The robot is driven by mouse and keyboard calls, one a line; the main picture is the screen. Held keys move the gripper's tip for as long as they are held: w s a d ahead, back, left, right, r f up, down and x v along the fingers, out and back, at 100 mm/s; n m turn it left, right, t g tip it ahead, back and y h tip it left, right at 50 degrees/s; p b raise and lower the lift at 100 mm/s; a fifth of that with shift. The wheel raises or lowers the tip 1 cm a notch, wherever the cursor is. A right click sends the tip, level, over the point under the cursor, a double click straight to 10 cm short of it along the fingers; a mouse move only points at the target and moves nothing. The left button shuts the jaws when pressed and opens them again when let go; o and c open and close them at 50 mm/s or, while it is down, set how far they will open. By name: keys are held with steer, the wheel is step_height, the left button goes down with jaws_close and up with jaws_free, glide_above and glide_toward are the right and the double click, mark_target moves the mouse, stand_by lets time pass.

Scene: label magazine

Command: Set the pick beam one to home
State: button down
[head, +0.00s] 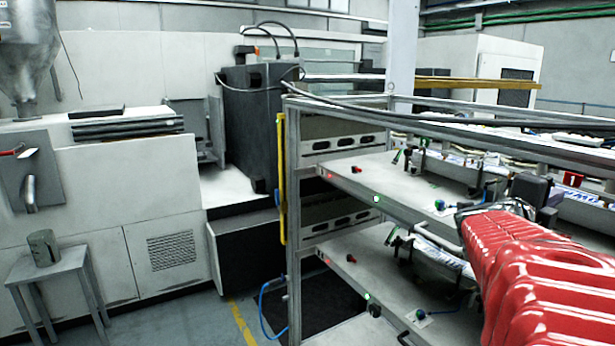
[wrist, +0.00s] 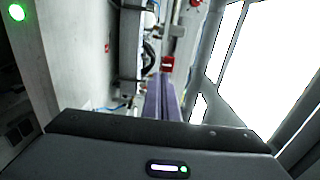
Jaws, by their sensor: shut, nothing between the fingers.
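A red tag with a white "1" (head: 571,181) shows on the upper level of the rack at the right of the head view. A red piece with a white mark (wrist: 168,62) shows ahead in the wrist view; it may be the same tag. I cannot clearly make out pick beam one or its position among the crowded parts there. My gripper (wrist: 163,78) shows in the wrist view as two purplish fingers lying together, shut and empty, pointing toward the red piece. The gap between them cannot be judged. In the head view my red arm hides part of the rack.
The metal rack (head: 293,190) has two shelf levels crowded with mechanisms, small knobs and green lights. A grey upright and a bright opening flank the fingers in the wrist view. A stool (head: 48,268) with a grey cylinder stands at left. Some floor is clear.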

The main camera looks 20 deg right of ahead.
steer(key=d, duration=0.7)
steer(key=shift+w+d, duration=0.2)
steer(key=shift+w, duration=0.15)
steer(key=shift+w, duration=0.1)
